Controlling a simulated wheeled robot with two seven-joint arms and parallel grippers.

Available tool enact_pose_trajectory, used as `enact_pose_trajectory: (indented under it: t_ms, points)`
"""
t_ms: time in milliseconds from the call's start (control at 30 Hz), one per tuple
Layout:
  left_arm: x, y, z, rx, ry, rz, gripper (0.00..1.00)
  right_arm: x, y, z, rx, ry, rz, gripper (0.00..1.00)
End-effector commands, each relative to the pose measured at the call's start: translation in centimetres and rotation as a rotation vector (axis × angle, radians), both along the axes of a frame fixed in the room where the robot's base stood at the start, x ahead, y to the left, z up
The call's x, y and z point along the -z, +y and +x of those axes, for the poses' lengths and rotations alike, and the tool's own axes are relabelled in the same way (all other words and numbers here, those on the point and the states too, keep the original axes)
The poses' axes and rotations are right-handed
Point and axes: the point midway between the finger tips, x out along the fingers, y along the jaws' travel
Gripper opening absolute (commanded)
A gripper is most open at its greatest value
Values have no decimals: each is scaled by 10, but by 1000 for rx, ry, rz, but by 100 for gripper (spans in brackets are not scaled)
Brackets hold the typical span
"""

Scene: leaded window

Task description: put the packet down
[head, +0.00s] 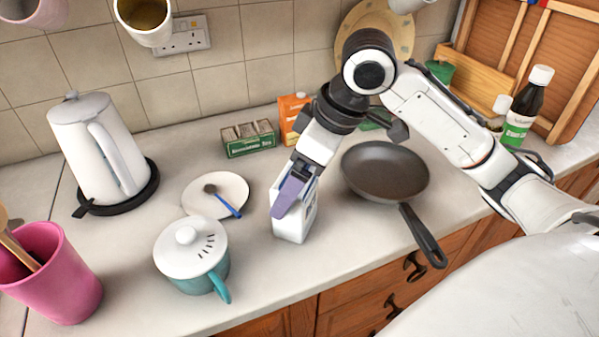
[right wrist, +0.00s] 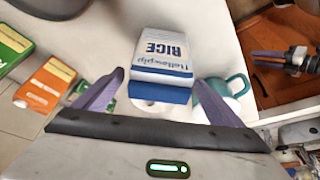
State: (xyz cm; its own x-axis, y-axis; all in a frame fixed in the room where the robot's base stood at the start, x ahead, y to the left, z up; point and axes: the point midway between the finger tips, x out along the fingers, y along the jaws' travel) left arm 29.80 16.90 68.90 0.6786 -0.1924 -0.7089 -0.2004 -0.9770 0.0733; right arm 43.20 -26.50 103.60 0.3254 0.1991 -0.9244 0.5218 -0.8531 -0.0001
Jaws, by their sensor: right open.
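The packet, a white rice packet (head: 296,222) with a blue band, stands upright on the worktop in the middle of the head view. In the right wrist view the packet (right wrist: 160,55) shows its RICE lettering. My right gripper (head: 291,196) is at the packet's upper part. It is open, and in the right wrist view its purple fingers (right wrist: 158,92) are on either side of the packet with gaps visible. My left gripper (right wrist: 268,58) shows at the right edge of the right wrist view, away from the packet; its opening is unclear. It is absent from the head view.
A teal lidded pot (head: 203,278) and a plate with a spoon (head: 236,185) are left of the packet. A frying pan (head: 385,170) is close on the right. A green box (head: 248,142) and orange carton (head: 291,108) stand behind. The worktop in front is clear.

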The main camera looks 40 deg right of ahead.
Motion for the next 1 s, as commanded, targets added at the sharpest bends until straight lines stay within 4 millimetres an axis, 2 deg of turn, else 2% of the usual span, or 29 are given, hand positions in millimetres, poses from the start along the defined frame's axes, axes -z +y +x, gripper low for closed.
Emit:
enact_pose_trajectory:
  t_ms: [167, 400, 600, 800, 1000]
  points:
    - [2, 0, -3, 0, 5, 0, 38, -17, -4, -4, 2, -5, -1, 90]
    - [3, 0, -3, 0, 7, 1, 38, -66, -14, -20, 2, -8, -1, 90]
    - [3, 0, -4, 0, 8, 1, 38, -98, -21, -33, 2, -5, -1, 90]
    - [3, 0, -4, 0, 8, 1, 38, -112, -24, -38, 1, -3, -1, 90]
    - [3, 0, -4, 0, 8, 1, 38, -113, -24, -39, 0, 0, 0, 90]
